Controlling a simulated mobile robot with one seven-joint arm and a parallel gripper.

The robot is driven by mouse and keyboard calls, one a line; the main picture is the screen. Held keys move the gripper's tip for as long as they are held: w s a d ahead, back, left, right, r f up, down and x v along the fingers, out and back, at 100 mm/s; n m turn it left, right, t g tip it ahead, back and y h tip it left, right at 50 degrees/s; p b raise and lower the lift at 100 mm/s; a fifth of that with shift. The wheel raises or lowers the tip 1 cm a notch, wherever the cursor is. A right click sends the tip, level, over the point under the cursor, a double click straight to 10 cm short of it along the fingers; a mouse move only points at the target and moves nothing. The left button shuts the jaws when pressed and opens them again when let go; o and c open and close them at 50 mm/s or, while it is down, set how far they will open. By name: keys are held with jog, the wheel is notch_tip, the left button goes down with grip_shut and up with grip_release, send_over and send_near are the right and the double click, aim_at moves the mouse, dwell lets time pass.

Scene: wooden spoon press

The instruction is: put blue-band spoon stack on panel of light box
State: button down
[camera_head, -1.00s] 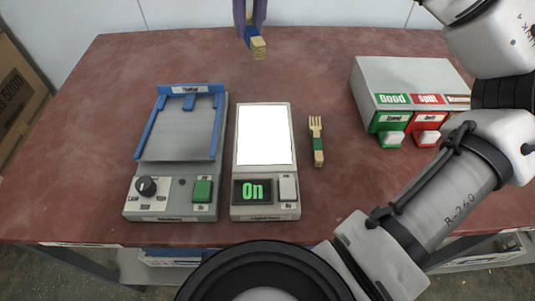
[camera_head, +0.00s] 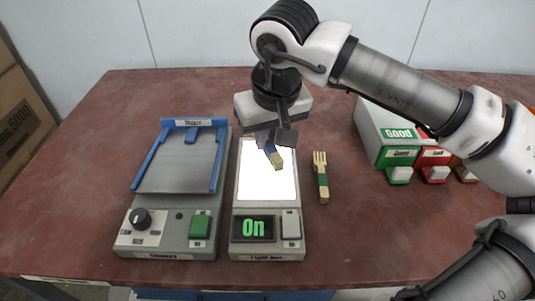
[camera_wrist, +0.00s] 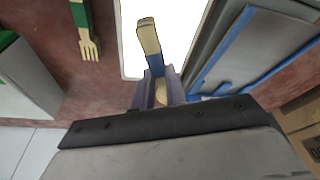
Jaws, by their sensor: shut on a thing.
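The blue-band spoon stack (camera_head: 274,158) is pale wood with a blue band, held tilted in my gripper (camera_head: 264,138). In the wrist view the stack (camera_wrist: 149,42) juts out from between the purple fingers of my gripper (camera_wrist: 158,88), which are shut on it around the blue band. The light box (camera_head: 238,217) stands near the table's middle with its white panel (camera_head: 252,187) lit and its display reading "On". The stack is over the panel's upper right part. I cannot tell whether it touches the panel.
A green-band fork stack (camera_head: 321,178) lies right of the light box. A grey device with a blue frame (camera_head: 146,160) stands close on the left. A grey sorting box (camera_head: 367,125) with green and red bins stands at the right, partly behind my arm.

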aim_at(269, 144)
jog(key=shift+f, duration=2.35)
jog(key=shift+f+b, duration=0.15)
jog(key=shift+b, duration=0.15)
jog(key=c, duration=1.4)
grip_release()
jog(key=shift+c, duration=0.2)
jog(key=shift+r, duration=0.5)
jog(key=v, duration=1.1)
jog(key=shift+r+p, duration=0.2)
jog(key=shift+p, duration=0.2)
